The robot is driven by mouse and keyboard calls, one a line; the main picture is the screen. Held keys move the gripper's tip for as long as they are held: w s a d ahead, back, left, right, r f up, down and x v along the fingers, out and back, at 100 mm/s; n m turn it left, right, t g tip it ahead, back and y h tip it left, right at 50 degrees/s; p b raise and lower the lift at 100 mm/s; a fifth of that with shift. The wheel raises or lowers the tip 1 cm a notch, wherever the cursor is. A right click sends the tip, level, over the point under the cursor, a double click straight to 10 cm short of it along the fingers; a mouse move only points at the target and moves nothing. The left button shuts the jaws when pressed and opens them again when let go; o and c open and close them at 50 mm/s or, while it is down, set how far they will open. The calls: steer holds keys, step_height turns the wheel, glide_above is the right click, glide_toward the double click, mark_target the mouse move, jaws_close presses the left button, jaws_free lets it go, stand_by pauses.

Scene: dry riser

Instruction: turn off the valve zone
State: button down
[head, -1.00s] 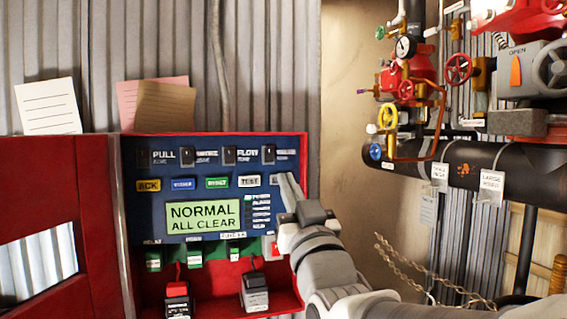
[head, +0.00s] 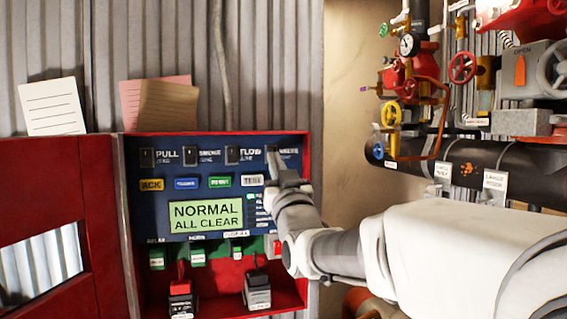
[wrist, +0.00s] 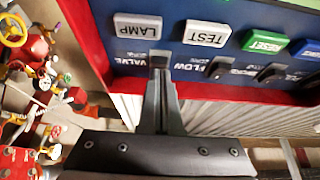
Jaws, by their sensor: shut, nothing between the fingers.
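The blue alarm panel (head: 160,210) is in an open red cabinet. A row of black zone switches runs along its top, labelled pull, smoke, flow and valve. The valve zone switch (wrist: 159,58) is at the right end of that row in the head view, mostly hidden behind my gripper there. My gripper (head: 273,160) is shut and empty, with its tips at the valve switch. In the wrist view my gripper (wrist: 160,78) points at the dark switch beside the VALVE label; I cannot tell whether they touch. The display (head: 206,216) reads NORMAL ALL CLEAR.
The cabinet's red door (head: 70,220) stands open at the left. A row of coloured buttons, including TEST (wrist: 205,34) and LAMP (wrist: 142,26), lies close to my fingers. Red and black pipework with valves (head: 460,160) stands at the right.

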steer(key=b, duration=0.3)
steer(key=shift+w+a+f+t, duration=0.1)
steer(key=shift+w+f+t, duration=0.05)
steer(key=shift+w+t, duration=0.2)
steer(key=shift+s+b, duration=0.1)
steer(key=shift+b, duration=0.2)
